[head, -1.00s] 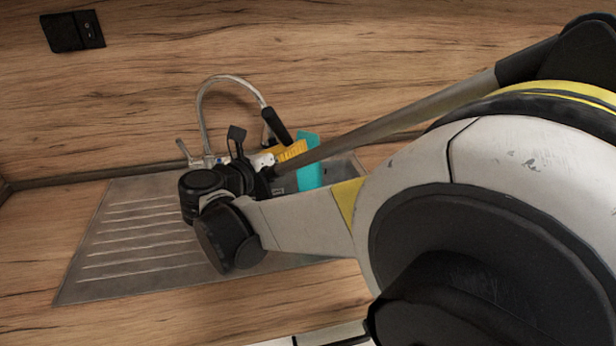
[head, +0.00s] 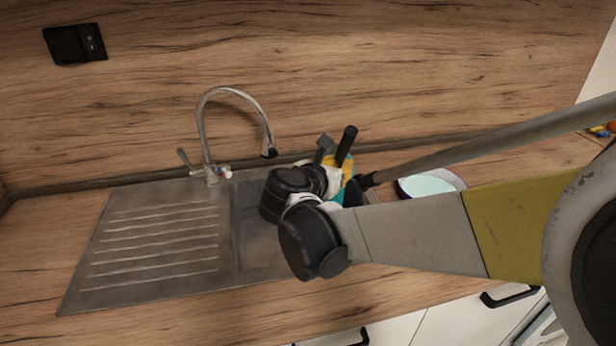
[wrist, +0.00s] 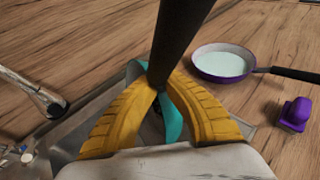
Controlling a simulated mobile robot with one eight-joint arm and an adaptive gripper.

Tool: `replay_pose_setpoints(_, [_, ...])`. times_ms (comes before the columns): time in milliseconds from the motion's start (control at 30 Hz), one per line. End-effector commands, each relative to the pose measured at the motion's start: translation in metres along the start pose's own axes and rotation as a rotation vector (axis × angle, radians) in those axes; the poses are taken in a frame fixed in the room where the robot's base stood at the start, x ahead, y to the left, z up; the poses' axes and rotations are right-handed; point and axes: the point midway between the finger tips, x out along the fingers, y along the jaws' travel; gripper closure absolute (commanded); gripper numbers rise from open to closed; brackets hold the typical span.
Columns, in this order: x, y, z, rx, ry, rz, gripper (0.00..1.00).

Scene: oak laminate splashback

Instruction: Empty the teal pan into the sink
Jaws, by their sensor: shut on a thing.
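The teal pan (wrist: 174,122) is mostly hidden behind my fingers in the wrist view; its dark handle (wrist: 182,40) runs up between them. My gripper (wrist: 160,92) has yellow ribbed fingers shut on that handle. In the head view my gripper (head: 343,168) is over the right part of the sink (head: 250,238), with the handle (head: 346,145) sticking up and only a sliver of teal (head: 338,197) showing. The pan looks steeply tilted; its inside is hidden.
A chrome tap (head: 210,130) stands behind the sink, left of my gripper. A ribbed drainboard (head: 150,240) is clear at the left. A purple pan (wrist: 222,62) with a pale inside sits on the counter to the right, near a small purple object (wrist: 295,113).

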Motion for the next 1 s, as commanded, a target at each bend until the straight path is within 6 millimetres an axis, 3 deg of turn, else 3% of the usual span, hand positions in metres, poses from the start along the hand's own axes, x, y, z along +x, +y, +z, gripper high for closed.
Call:
replay_pose_setpoints(400, [0.037, -0.050, -0.025, 0.248, 0.129, 0.100, 1.00])
replay_pose_setpoints(1000, [0.081, -0.104, -0.078, 0.580, 0.300, 0.252, 1.00])
